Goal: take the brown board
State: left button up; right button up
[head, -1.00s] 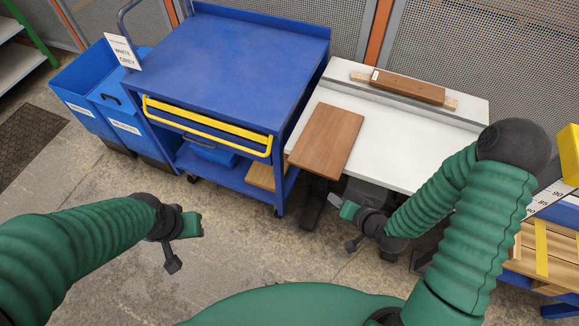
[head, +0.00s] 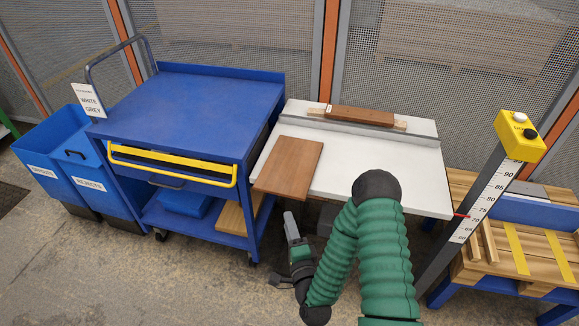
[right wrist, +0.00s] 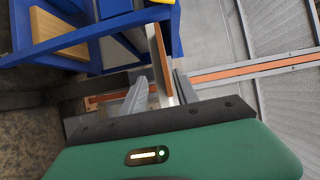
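The brown board (head: 289,168) lies flat on the white-topped table (head: 335,180) at its left end, with its near edge sticking out past the table's front edge. My right gripper (head: 291,226) is just in front of and below that overhanging edge, apart from the board. In the right wrist view my right gripper (right wrist: 161,78) has its two fingers spread. The board (right wrist: 160,56) shows there nearly edge-on, in line with the gap between them. Nothing appears held. My left gripper is out of view.
A blue cart (head: 185,110) with a yellow handle stands close on the left, beside blue bins (head: 68,160). A brown block (head: 360,116) rests along the table's rear fence. A yellow button box on a scaled post (head: 490,185) and pallet slats stand at right.

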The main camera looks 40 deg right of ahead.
aim_at(280, 189)
jog(key=x, duration=1.3)
jog(key=shift+r, duration=0.4)
jog(key=shift+d, duration=0.15)
jog(key=c, duration=0.8)
jog(key=shift+s+f, duration=0.1)
